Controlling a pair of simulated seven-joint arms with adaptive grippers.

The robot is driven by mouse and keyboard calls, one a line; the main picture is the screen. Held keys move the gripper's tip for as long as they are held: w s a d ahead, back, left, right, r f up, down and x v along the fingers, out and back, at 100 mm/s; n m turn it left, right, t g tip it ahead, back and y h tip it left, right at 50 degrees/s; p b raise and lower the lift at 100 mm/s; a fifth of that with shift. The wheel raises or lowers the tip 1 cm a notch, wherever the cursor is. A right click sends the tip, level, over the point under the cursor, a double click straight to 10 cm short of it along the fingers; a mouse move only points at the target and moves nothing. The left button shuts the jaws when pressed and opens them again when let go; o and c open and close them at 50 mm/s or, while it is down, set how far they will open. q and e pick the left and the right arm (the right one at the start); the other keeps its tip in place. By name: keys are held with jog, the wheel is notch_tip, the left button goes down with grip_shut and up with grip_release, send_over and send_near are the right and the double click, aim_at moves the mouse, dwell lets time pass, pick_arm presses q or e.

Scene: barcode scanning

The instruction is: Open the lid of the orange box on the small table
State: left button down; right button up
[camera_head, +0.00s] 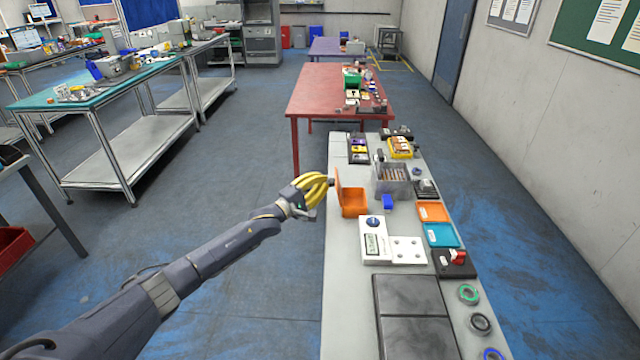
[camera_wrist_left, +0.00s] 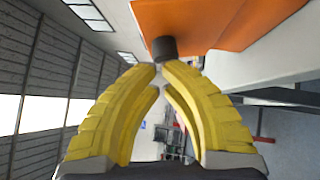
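The orange box (camera_head: 353,203) sits on the near light-grey table with its inside showing. Its orange lid (camera_head: 338,187) stands up along the box's left side, so the box is open. In the left wrist view the lid (camera_wrist_left: 225,22) fills the top, with a dark round knob (camera_wrist_left: 163,47) on it. My left gripper (camera_head: 322,184) is just left of the lid. Its yellow fingers (camera_wrist_left: 161,68) meet closely at the tips, right at the knob and seemingly touching it, not visibly around it. My right gripper is not in view.
A white device with a display (camera_head: 374,243) is in front. Orange (camera_head: 433,212) and teal (camera_head: 441,235) trays lie along the right. The floor left of the table is clear.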

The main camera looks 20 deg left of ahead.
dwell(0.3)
pick_arm(q)
jog(key=a+v, duration=0.1)
jog(key=v, duration=0.5)
jog(key=w+a+v, duration=0.1)
jog(key=v, duration=0.5)
jog(key=shift+a+f, duration=0.3)
jog(key=shift+a, duration=0.15)
